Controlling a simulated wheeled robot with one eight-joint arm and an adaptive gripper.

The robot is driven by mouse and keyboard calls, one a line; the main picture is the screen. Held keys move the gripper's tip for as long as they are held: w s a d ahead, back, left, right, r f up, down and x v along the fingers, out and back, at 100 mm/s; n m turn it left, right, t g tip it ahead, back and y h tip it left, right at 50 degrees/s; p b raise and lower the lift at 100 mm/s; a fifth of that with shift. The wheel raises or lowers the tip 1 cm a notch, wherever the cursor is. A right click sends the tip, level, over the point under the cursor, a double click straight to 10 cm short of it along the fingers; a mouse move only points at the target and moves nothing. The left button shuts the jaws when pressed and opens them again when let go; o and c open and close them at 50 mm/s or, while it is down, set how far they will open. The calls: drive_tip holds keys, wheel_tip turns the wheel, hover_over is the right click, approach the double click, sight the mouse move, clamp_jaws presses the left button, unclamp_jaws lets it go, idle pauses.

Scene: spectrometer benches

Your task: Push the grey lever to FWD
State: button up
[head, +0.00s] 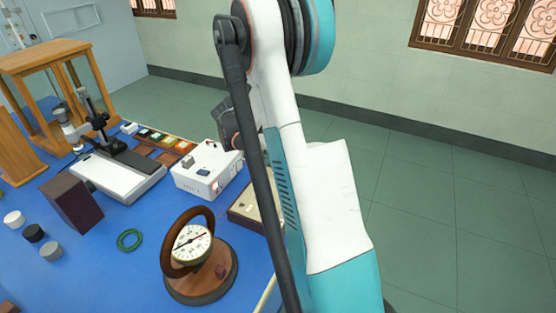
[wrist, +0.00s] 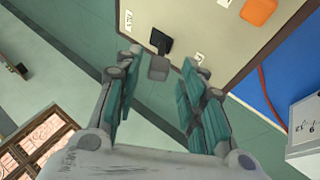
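The grey lever (wrist: 158,68) shows in the wrist view as a grey block-like knob on a black mount (wrist: 160,42). It stands on a beige panel (wrist: 205,25), close to the panel's edge. Small white labels sit beside it, too small to read. My gripper (wrist: 161,63) is open, with one finger on each side of the knob in the picture. I cannot tell whether either finger touches it. In the head view a wood-edged beige box (head: 241,214) is partly hidden by my arm; the lever is not visible there.
An orange part (wrist: 258,12) is on the same panel. In the head view a white box (head: 207,176), a round dial instrument (head: 199,281) and a green ring (head: 129,240) stand on the blue bench top (head: 100,275). Open floor (head: 450,220) lies right of my arm.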

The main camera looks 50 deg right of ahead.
drive_tip(key=v, duration=1.2)
idle(0.6)
